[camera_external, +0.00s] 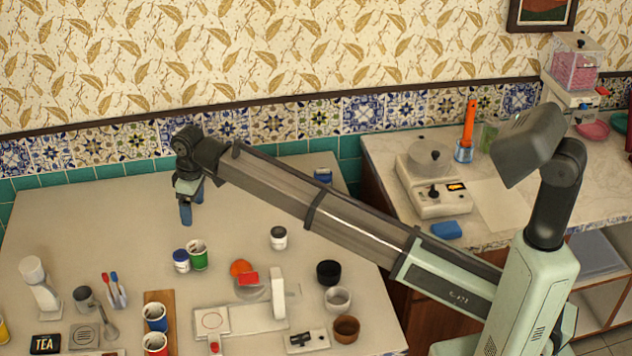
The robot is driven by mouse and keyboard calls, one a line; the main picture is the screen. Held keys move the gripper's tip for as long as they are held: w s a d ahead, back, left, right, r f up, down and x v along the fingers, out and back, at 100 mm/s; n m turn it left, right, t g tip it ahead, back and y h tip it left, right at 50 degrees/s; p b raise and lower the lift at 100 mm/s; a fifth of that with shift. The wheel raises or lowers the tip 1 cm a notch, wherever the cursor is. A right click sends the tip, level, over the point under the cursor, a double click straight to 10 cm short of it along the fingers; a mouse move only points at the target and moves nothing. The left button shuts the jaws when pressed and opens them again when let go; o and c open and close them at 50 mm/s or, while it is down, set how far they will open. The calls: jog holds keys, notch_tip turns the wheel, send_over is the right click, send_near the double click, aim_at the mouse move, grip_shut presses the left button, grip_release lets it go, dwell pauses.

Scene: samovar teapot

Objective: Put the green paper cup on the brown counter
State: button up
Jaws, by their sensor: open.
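The green paper cup (198,256), with a pale rim, stands upright on the beige-topped counter (90,225) at left. My gripper (186,214) is open and points down above the back part of this counter, up and slightly left of the cup in the picture. It is apart from the cup, and nothing shows between its fingers. A second counter (385,150) at right has a pale marbled top and brown sides. I cannot tell which counter is the brown one.
A brown board (160,298) bears a blue cup (155,317) and a red cup (155,343). The counter's back left is clear.

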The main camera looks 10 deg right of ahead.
jog(key=s+d+t+y, duration=0.6)
jog(key=s+d+y, duration=0.2)
jog(key=d+y, duration=0.4)
jog(key=h, duration=0.1)
send_near(206, 259)
jog(key=shift+m, duration=0.4)
jog(key=w+a, duration=0.3)
jog(key=a, duration=0.1)
jog(key=shift+r, duration=0.35)
jog(key=shift+s+f+x, duration=0.1)
jog(key=shift+f+x, duration=0.1)
jog(key=shift+x, duration=1.15)
jog(key=shift+s+f+x, duration=0.1)
jog(key=shift+f+x, duration=0.1)
jog(key=shift+x, duration=1.1)
